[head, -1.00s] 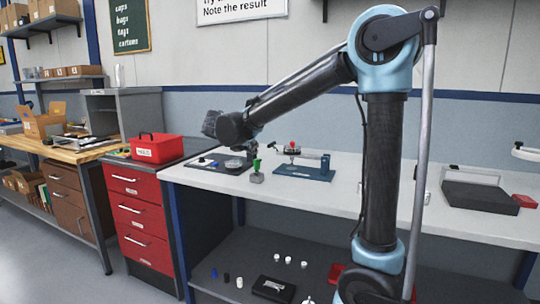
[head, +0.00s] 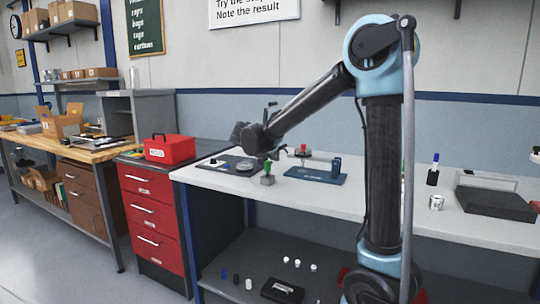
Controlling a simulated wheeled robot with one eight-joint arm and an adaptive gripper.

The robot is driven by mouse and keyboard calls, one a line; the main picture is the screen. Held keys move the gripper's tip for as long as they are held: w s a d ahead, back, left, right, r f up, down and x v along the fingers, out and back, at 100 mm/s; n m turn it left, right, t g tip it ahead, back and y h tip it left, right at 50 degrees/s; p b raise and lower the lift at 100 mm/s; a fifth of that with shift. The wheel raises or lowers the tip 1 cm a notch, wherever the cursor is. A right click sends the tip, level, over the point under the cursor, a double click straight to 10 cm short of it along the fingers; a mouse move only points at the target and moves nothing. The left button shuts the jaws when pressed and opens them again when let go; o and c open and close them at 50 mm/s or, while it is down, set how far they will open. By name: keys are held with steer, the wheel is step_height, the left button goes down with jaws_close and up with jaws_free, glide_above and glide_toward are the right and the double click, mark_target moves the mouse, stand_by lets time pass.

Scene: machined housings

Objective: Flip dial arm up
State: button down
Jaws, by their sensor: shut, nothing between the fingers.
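In the head view a blue fixture base (head: 318,174) lies on the white bench, with a blue post (head: 337,166) at its right end. A red-topped dial part (head: 303,151) shows above the base on a pale horizontal piece. Whether the dial arm lies flat or is raised is too small to tell.
A green-topped grey block (head: 267,176) stands left of the fixture. A dark mat (head: 228,165) with small parts lies further left. A red toolbox (head: 169,148) sits on the red drawer cabinet. A blue-capped bottle (head: 433,170), a metal can (head: 436,202) and a dark tray (head: 494,204) are at right.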

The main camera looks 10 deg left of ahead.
steer(key=shift+x, duration=1.05)
